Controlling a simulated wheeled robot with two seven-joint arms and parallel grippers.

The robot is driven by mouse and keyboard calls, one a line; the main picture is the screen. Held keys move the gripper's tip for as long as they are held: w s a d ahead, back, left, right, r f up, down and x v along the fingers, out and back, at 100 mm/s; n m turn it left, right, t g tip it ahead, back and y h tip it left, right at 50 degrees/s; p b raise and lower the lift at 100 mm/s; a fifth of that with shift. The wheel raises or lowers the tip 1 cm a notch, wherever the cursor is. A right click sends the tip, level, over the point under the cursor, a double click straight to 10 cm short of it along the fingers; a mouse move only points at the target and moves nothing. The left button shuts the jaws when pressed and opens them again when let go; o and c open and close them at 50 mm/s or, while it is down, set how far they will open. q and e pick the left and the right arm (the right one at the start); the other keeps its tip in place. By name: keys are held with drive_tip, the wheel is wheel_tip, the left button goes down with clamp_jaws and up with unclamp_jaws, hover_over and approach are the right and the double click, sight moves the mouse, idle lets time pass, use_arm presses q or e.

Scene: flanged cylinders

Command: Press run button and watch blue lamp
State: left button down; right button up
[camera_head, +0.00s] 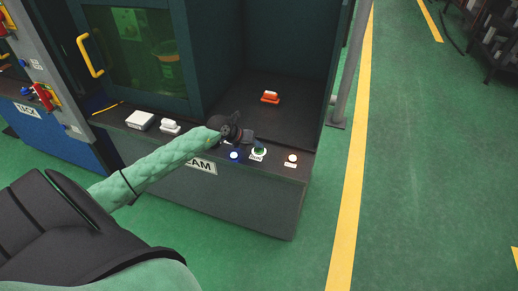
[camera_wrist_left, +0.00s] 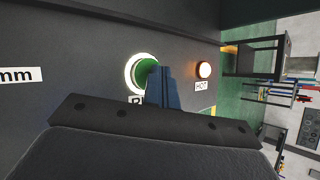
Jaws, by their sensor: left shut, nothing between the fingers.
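The green run button (camera_head: 259,151) sits on the front ledge of the machine, with a pale bright ring around it. In the left wrist view the green button (camera_wrist_left: 140,74) is partly covered by my fingertips, and its label is mostly hidden. The blue lamp (camera_head: 234,155) is left of the button and glows blue-white. My left gripper (camera_head: 259,142) is shut and empty, its fingertips right at the button; they also show in the left wrist view (camera_wrist_left: 160,82). I cannot tell whether they touch it. My right gripper is not in view.
A lamp labelled HOT (camera_wrist_left: 204,70) glows orange right of the button. An orange-and-white part (camera_head: 270,97) lies inside the open chamber. A white box (camera_head: 140,120) and a small white part (camera_head: 170,127) are on the ledge at left.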

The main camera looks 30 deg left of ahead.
sight(256, 150)
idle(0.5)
use_arm(q)
drive_tip(key=shift+r+p, duration=0.6)
drive_tip(key=shift+r, duration=0.25)
drive_tip(key=shift+r+p, duration=1.5)
drive_tip(key=shift+r, duration=1)
idle(4.2)
